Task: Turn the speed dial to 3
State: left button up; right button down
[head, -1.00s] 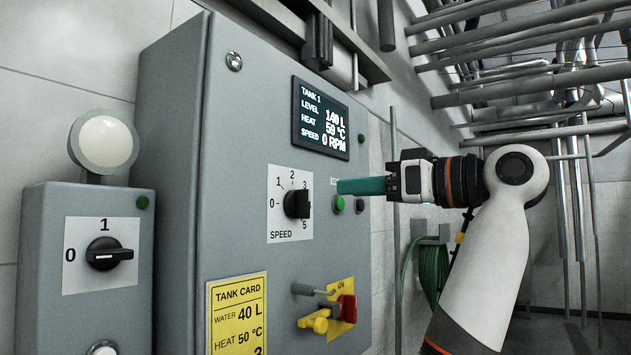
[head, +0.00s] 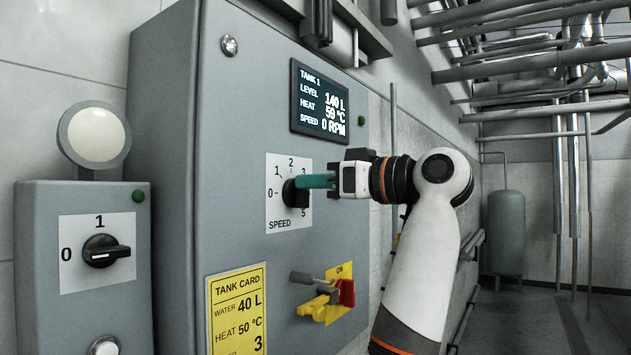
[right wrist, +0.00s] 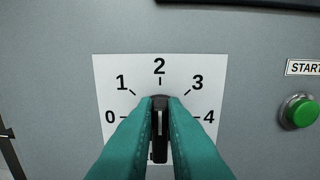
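The speed dial (head: 290,194) is a black knob on a white plate numbered from 0 to 5, on the front of the grey cabinet. In the right wrist view its grip bar (right wrist: 159,130) stands about upright, its upper end under the 2. I cannot tell which end is the pointer. My right gripper (head: 302,182) is at the dial, its teal fingers on both sides of the bar and apparently touching it; they hide the 5 in the wrist view. The display (head: 320,102) reads 140 L, 59 °C and 0 RPM. My left gripper is not in view.
A green START button (right wrist: 299,111) is right of the dial. Below are a red and yellow switch (head: 334,293) and a yellow tank card (head: 236,312). A second box with a 0/1 knob (head: 104,251) and a round lamp (head: 95,135) stands left.

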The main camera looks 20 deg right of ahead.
jog(key=shift+d+m, duration=0.1)
jog(key=shift+m, duration=0.2)
jog(key=shift+w+d+f+m+b, duration=0.15)
jog(key=shift+m+b, duration=0.25)
jog(key=shift+m, duration=0.95)
jog(key=shift+w+d+m+b, duration=0.15)
jog(key=shift+m+b, duration=0.25)
jog(key=shift+m, duration=1)
jog(key=shift+w+d+f+m+b, duration=0.15)
jog(key=shift+m+b, duration=0.25)
jog(key=shift+m, duration=0.95)
jog(key=shift+r, duration=0.1)
jog(key=shift+s, duration=0.1)
jog(key=c, duration=1.5)
grip_release()
